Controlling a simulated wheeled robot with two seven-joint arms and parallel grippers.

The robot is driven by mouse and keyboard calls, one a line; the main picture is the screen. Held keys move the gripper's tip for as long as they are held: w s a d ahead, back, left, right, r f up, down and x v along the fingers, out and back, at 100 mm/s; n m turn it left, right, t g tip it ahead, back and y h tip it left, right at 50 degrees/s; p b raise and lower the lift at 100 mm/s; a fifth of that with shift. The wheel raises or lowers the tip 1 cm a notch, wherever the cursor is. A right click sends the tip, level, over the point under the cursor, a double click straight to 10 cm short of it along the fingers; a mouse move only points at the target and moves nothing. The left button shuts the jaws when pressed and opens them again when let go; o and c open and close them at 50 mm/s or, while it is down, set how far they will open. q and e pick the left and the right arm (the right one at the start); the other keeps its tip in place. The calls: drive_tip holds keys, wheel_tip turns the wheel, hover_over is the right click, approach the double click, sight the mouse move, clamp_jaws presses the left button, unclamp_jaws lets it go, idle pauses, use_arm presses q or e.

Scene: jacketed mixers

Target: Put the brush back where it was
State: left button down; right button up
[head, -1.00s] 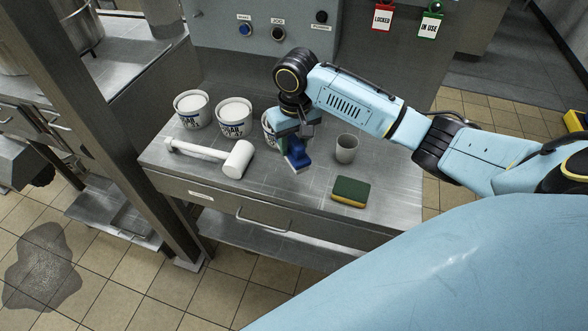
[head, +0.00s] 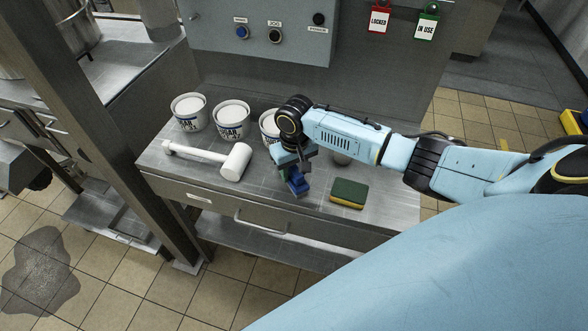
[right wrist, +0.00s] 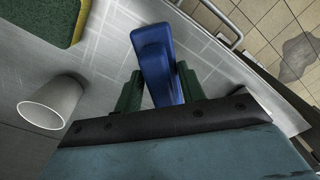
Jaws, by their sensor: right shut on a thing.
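The blue brush (head: 296,183) is in my right gripper (head: 292,172), over the steel table (head: 232,186) near its front edge. In the right wrist view the blue brush (right wrist: 158,65) sits between the two green fingers of the right gripper (right wrist: 160,88), which are shut on it. Its bristles are hidden there. I cannot tell whether the brush touches the tabletop. My left gripper is not in view.
A white mallet (head: 232,162) lies left of the brush. A green and yellow sponge (head: 349,192) lies to the right. White tubs (head: 231,118) stand behind. A grey cup (right wrist: 50,102) stands beside the gripper, mostly hidden by my arm in the head view (head: 341,159).

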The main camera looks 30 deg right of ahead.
sight(295, 168)
drive_tip(key=shift+f, duration=0.1)
drive_tip(key=o, duration=0.9)
wheel_tip(295, 168, up, 12)
drive_tip(key=shift+r+p, duration=0.2)
drive_tip(key=shift+p, duration=0.15)
